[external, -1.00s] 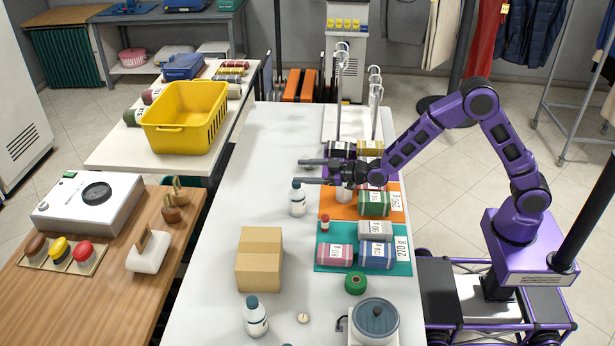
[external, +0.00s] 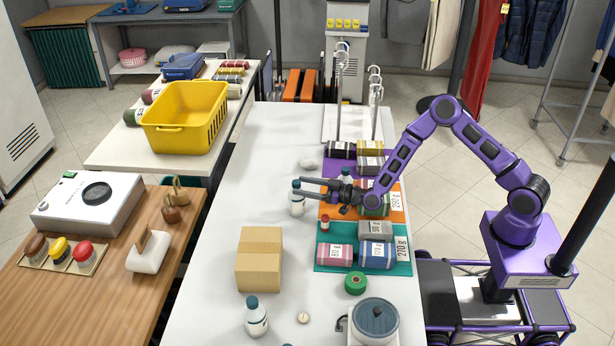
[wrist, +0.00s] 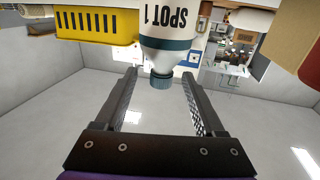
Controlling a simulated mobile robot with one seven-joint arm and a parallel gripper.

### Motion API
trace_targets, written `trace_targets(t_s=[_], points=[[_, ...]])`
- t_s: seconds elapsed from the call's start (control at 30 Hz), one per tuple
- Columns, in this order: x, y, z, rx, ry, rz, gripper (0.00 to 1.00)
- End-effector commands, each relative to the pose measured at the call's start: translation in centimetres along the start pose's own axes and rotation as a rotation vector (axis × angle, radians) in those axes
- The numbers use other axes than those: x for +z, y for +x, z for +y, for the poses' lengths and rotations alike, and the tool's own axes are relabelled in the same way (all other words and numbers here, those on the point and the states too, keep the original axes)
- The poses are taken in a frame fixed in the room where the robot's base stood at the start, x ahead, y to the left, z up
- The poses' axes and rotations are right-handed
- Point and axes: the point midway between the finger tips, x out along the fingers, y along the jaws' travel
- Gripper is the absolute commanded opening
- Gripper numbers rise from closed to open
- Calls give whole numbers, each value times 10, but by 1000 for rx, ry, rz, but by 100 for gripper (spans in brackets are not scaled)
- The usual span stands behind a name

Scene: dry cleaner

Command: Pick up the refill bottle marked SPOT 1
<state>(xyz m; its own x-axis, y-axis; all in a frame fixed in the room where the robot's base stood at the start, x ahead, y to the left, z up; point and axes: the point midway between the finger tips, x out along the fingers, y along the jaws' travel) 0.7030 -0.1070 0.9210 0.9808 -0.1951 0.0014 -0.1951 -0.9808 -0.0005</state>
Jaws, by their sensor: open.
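The bottle marked SPOT 1 (wrist: 168,45) is white with a dark teal band and cap. It shows upside down in the wrist view, with its cap between the two finger tips in the picture. In the external view a white bottle with a dark cap (external: 297,205) stands upright on the white table, at the tips of my gripper (external: 302,187); it appears to be the same one. My gripper (wrist: 159,74) is open, its fingers level and pointing left over the table. I cannot tell whether they touch the bottle.
Another white bottle (external: 256,322) stands near the front, past a cardboard box (external: 258,272). Labelled rolls lie on the teal mat (external: 326,268) and orange mat. The table's left middle is clear.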

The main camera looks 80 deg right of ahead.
Motion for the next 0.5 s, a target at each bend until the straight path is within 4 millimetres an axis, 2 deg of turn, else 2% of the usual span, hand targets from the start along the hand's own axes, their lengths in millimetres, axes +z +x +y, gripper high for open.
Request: trace_targets(t_s=[0.17, 0.4, 0.5], points=[[-1, 11, -1, 0, 1, 0, 71], [-5, 45, -2, 1, 1, -1, 71], [-6, 53, -3, 0, 1, -1, 71]])
